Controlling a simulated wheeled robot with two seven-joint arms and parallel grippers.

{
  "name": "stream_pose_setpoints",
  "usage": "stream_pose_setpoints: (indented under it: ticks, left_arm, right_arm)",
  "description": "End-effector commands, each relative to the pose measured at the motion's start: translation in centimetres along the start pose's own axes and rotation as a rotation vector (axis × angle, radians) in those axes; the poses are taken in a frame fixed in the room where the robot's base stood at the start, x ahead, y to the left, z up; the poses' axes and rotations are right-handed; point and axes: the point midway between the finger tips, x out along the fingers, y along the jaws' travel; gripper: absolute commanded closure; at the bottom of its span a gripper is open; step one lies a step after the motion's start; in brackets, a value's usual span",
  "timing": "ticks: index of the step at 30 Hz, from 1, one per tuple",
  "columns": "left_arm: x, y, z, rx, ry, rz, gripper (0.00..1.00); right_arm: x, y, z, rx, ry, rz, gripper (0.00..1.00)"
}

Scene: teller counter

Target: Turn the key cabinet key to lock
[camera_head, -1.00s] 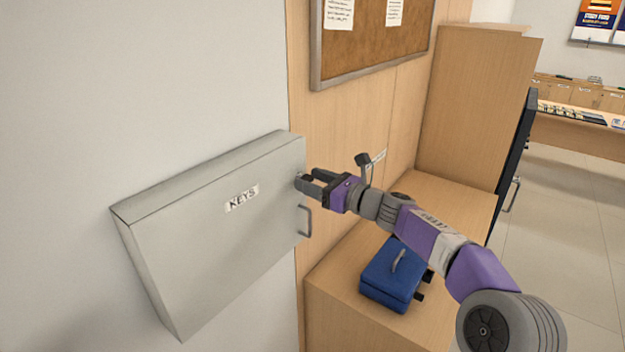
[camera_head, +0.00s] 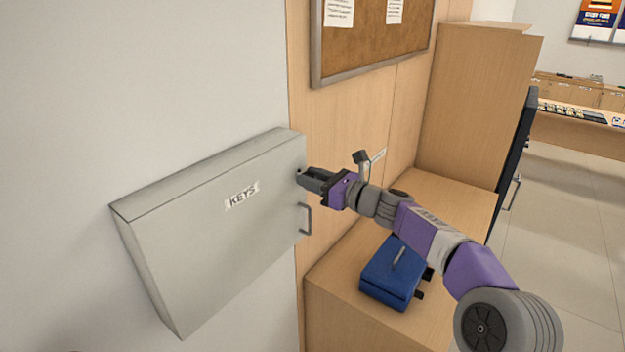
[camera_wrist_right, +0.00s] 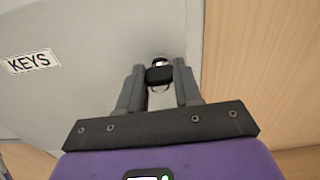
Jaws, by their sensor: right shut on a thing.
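The grey key cabinet (camera_head: 215,235) hangs on the wall with its door closed and a KEYS label on the front. It also shows in the right wrist view (camera_wrist_right: 90,85). My right gripper (camera_head: 302,175) is at the upper right of the door, above the handle (camera_head: 306,218). In the right wrist view its fingers are shut on the black head of the key (camera_wrist_right: 159,75), which sits in the round silver lock (camera_wrist_right: 159,61). The head view mostly hides the key behind the fingers. My left gripper is not in view.
A blue case (camera_head: 392,275) lies on the wooden counter (camera_head: 345,265) below my right arm. A cork board (camera_head: 375,40) hangs above. A tall wooden cabinet (camera_head: 480,90) stands behind the counter. The wall left of the key cabinet is bare.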

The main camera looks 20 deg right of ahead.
Motion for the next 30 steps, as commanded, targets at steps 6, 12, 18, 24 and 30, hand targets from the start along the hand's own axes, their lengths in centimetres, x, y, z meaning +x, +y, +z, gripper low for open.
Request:
stream_pose_setpoints:
  ticks: [6, 12, 18, 24, 30]
  left_arm:
    - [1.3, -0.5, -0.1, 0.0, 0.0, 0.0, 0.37]
    - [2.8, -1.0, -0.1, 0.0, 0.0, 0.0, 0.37]
    - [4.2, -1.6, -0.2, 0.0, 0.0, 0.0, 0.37]
    - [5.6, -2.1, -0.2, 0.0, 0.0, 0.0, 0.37]
    - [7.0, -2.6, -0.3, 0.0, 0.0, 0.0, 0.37]
  right_arm:
    - [0.0, 0.0, -0.2, -0.124, -0.001, 0.0, 0.96]
    - [0.0, 0.1, -0.3, -0.299, -0.002, 0.0, 0.96]
    - [0.0, 0.1, -0.3, -0.491, -0.002, 0.0, 0.96]
    - [0.0, 0.1, -0.3, -0.681, -0.002, 0.0, 0.96]
    - [0.0, 0.1, -0.3, -0.871, -0.002, 0.0, 0.96]
